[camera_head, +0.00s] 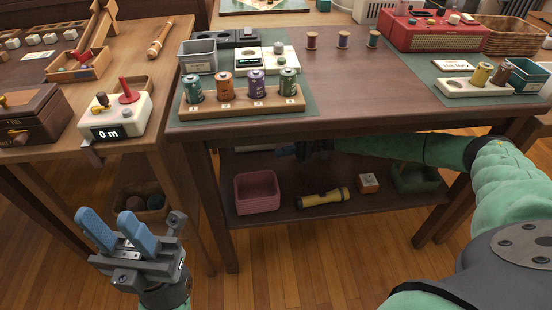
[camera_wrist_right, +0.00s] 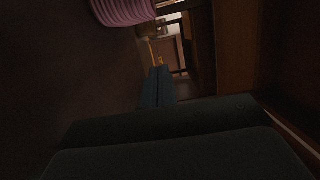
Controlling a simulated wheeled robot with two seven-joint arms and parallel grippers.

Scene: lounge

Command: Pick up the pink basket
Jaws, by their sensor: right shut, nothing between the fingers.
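The pink basket (camera_head: 257,192) stands upright on the lower shelf, at its left end, under the dark table. In the right wrist view the ribbed side of the pink basket (camera_wrist_right: 122,10) is cut off by the top edge. My right gripper (camera_head: 284,150) reaches under the tabletop, above the shelf and a little right of the basket; it is mostly in shadow. In the right wrist view its fingers (camera_wrist_right: 157,82) are shut with nothing between them, apart from the basket. My left gripper (camera_head: 116,230) is open and empty, in front of the left table.
The dark tabletop (camera_head: 345,90) overhangs the shelf. A yellow flashlight (camera_head: 322,198), a small wooden box (camera_head: 368,182) and a green bin (camera_head: 415,178) sit right of the basket. Table legs stand at both ends of the shelf. The floor in front is clear.

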